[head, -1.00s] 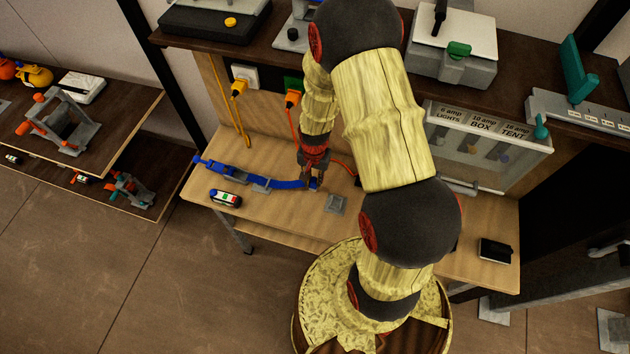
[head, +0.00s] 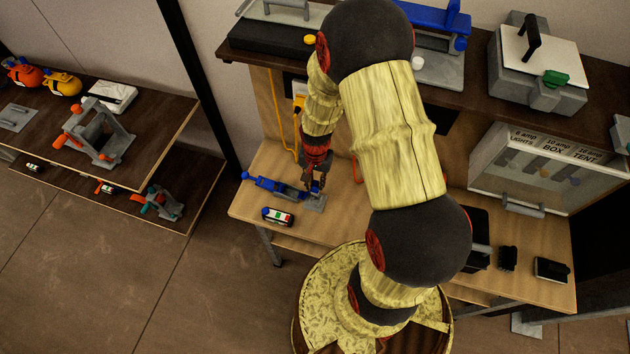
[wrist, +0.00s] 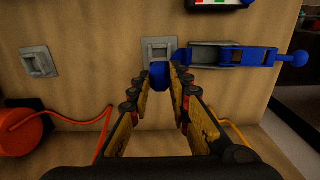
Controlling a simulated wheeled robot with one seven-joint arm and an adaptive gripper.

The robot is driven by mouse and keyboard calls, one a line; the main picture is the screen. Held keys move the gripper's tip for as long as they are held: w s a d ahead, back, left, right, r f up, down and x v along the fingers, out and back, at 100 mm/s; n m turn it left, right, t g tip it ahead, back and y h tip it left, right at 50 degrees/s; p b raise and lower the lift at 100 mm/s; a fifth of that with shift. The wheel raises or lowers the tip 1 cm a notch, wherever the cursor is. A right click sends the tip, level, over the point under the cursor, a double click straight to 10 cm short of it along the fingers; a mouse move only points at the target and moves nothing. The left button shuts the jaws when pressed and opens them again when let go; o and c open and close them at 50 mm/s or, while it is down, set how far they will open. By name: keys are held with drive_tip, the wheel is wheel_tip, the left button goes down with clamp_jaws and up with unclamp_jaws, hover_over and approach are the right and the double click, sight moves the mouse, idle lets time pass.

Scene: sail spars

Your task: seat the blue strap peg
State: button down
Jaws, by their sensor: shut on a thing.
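My gripper (wrist: 163,85) points down at the bench and is shut on the blue strap peg (wrist: 160,75), a small blue block between its fingertips. The peg sits over the near edge of a grey square plate with a recess (wrist: 158,43). I cannot tell whether it touches the plate. In the head view, my gripper (head: 317,182) is just above that plate (head: 314,205). The blue strap fitting (wrist: 260,56), with a grey channel and a ball-ended lever, lies right of the plate. It also shows in the head view (head: 272,187), left of my gripper.
A second grey recessed plate (wrist: 38,62) lies further left in the wrist view. An orange round plug with cord (wrist: 22,130) is near the left edge. A small white, red and green device (head: 278,216) lies on the bench.

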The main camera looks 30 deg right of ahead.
sight(315, 193)
drive_tip(key=shift+w+f, duration=0.1)
drive_tip(key=shift+w, duration=0.05)
drive_tip(key=shift+f+b, duration=0.5)
drive_tip(key=shift+b, duration=0.1)
drive_tip(key=shift+f+b, duration=1.2)
drive_tip(key=shift+f, duration=0.45)
drive_tip(key=shift+f, duration=0.15)
drive_tip(key=shift+f+b, duration=0.35)
drive_tip(key=shift+b, duration=0.2)
drive_tip(key=shift+f+b, duration=0.85)
drive_tip(key=shift+f, duration=0.25)
drive_tip(key=c, duration=1.7)
unclamp_jaws()
drive_tip(key=shift+o, duration=0.6)
